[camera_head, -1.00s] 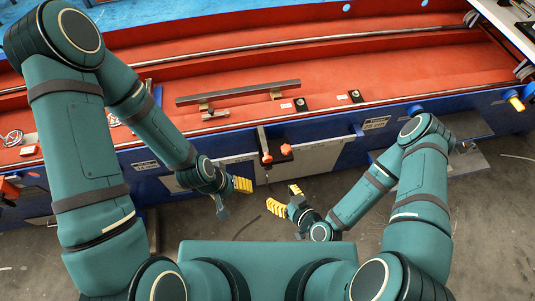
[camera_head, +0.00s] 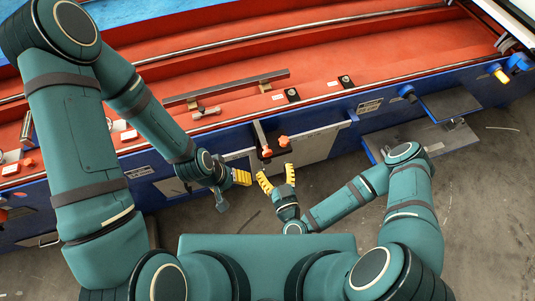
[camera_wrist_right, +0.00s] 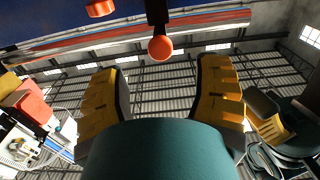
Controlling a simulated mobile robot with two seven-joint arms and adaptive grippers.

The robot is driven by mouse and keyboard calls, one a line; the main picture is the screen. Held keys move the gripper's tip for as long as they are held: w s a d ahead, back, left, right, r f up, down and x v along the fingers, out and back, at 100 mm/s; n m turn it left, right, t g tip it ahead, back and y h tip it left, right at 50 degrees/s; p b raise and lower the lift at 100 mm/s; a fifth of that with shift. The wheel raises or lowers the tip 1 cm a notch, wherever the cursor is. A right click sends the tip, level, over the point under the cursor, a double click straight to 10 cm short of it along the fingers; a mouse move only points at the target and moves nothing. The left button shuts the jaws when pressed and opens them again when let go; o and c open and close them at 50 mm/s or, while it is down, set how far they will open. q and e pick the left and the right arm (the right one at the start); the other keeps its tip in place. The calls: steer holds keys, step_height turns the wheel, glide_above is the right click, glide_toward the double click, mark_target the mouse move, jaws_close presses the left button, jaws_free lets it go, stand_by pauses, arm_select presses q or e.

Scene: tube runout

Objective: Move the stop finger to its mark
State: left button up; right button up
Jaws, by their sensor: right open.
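A dark bracket with a narrow upright bar (camera_head: 259,136) sits on the blue front edge of the red bed. It carries two orange knobs, a left one (camera_head: 267,153) and a right one (camera_head: 284,141). It may be the stop finger; I cannot make out its mark. My right gripper (camera_head: 277,178) is open and empty just below the knobs, fingers pointing at them. In the right wrist view an orange knob (camera_wrist_right: 160,47) on a black stem shows beyond and between the yellow fingertips, apart from them. My left gripper (camera_head: 242,177) is left of the bracket; its opening is unclear.
A long dark bar (camera_head: 230,88) rests on supports in the red bed (camera_head: 370,68), with a small metal clamp (camera_head: 206,112) near it. Black fixtures (camera_head: 292,95) sit to its right. A grey shelf (camera_head: 420,140) juts out at right. The floor before the bed is open.

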mark_target(268, 155)
steer(key=b+x, duration=0.1)
steer(key=x, duration=0.5)
steer(key=shift+w, duration=0.3)
steer(key=shift+a, duration=0.1)
jaws_close()
